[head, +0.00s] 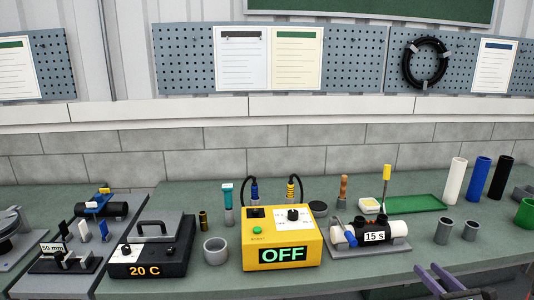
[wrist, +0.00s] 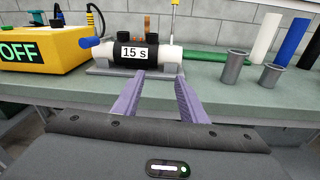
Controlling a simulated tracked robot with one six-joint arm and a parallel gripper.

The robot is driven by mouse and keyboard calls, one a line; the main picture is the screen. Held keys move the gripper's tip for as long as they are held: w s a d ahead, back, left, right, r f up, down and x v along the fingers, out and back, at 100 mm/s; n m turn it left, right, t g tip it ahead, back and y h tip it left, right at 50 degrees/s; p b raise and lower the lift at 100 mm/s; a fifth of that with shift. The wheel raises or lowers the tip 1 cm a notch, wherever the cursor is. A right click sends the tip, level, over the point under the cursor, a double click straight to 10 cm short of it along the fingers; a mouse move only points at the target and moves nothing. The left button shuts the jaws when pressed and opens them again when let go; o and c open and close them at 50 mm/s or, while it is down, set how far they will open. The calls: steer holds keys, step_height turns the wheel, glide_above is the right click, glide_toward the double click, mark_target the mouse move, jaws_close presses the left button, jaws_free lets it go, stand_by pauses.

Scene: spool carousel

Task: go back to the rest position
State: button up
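My gripper (head: 449,279) shows at the lower right of the head view, at the bench's front edge. In the wrist view my gripper (wrist: 161,77) has two purple fingers spread apart with nothing between them. It is open and empty. Ahead of the fingertips is a black fitting marked "15 s" (wrist: 133,52) with white pipe ends, lying on a grey stand (wrist: 112,69). The fitting also shows in the head view (head: 373,229). From these views I cannot tell how close the fingertips are to the stand.
A yellow control box (head: 282,238) reading OFF stands left of the fitting. Two grey cups (head: 445,229) stand to the right. White, blue and black pipes (head: 476,178) stand behind them, beside a green tray (head: 416,204). A "20 C" heating unit (head: 150,258) is at the left.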

steer(key=s+a+f+n+g+y, duration=0.1)
steer(key=s+a+n+g+y, duration=0.1)
steer(key=s+a+n+g, duration=0.35)
steer(key=s+a+f+n+g+y, duration=0.1)
steer(key=s+a+n+g+y, duration=0.15)
steer(key=a+n, duration=0.6)
steer(key=s+a+f+n+g+y, duration=0.1)
steer(key=s+a+n+g, duration=0.35)
steer(key=a, duration=0.55)
steer(key=s+a+r+n+g+h, duration=0.35)
steer(key=s+r+n+h, duration=0.2)
steer(key=s+n, duration=0.45)
steer(key=s+a+r+n+t+h, duration=0.1)
steer(key=a+r+n+t, duration=0.3)
steer(key=a+r+n, duration=0.3)
steer(key=shift+a+r, duration=0.35)
steer(key=shift+r, duration=0.25)
steer(key=shift+n, duration=0.25)
